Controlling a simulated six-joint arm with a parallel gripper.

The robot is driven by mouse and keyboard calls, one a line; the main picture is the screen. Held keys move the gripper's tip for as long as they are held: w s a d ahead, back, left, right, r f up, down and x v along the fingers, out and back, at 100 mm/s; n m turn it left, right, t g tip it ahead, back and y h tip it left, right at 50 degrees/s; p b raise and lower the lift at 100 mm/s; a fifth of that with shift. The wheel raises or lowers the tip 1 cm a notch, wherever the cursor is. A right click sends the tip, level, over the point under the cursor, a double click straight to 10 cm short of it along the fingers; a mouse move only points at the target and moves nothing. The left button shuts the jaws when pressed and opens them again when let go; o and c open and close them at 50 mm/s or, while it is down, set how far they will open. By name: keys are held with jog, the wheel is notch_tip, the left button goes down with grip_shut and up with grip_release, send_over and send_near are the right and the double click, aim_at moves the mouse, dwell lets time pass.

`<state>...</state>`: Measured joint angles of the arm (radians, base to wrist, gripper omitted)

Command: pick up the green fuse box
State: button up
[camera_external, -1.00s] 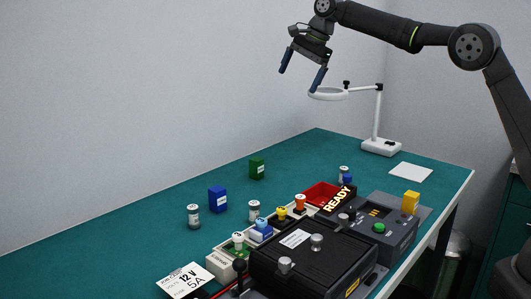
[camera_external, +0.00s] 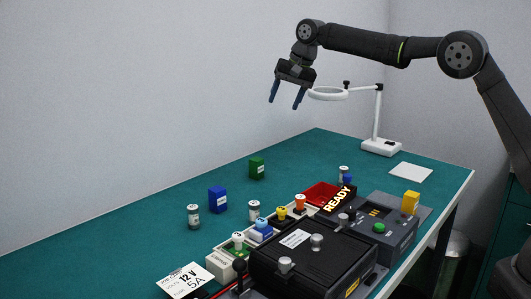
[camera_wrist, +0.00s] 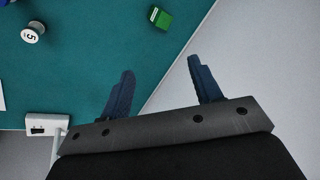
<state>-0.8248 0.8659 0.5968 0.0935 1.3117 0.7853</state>
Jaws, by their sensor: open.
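The green fuse box (camera_external: 257,168) stands upright on the teal bench top, toward the back edge near the wall. In the wrist view the green box (camera_wrist: 160,18) lies at the top middle, beyond my fingertips and near the bench edge. My gripper (camera_external: 285,103) is open and empty, with its blue fingers pointing down, high above the bench. In the wrist view my gripper (camera_wrist: 158,75) shows its two fingers wide apart, with nothing between them.
A blue box (camera_external: 218,199) and a small cylinder (camera_external: 193,216) stand left of the green box. A white ring lamp (camera_external: 378,120) stands to the right, its ring near my gripper. Bench around the green box is clear.

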aim_at(258, 160)
jog(key=a+f+n, duration=0.2)
jog(key=f+n, duration=0.1)
jog(key=f, duration=0.2)
jog(key=w+a+f+n, duration=0.1)
jog(key=a+f+n, duration=0.1)
jog(key=f, duration=0.4)
jog(key=a+f+n, duration=0.3)
jog(key=f+n, duration=0.1)
jog(key=f, duration=0.2)
jog(key=shift+w+f+t, duration=0.15)
jog(key=shift+w+t, duration=0.15)
jog(key=shift+w, duration=0.1)
jog(key=shift+w+x, duration=0.15)
jog(key=shift+x, duration=1.3)
jog(key=shift+w+x, duration=0.1)
jog(key=shift+x, duration=1.4)
jog(key=shift+d, duration=0.2)
jog(key=shift+c, duration=0.5)
jog(key=c, duration=1)
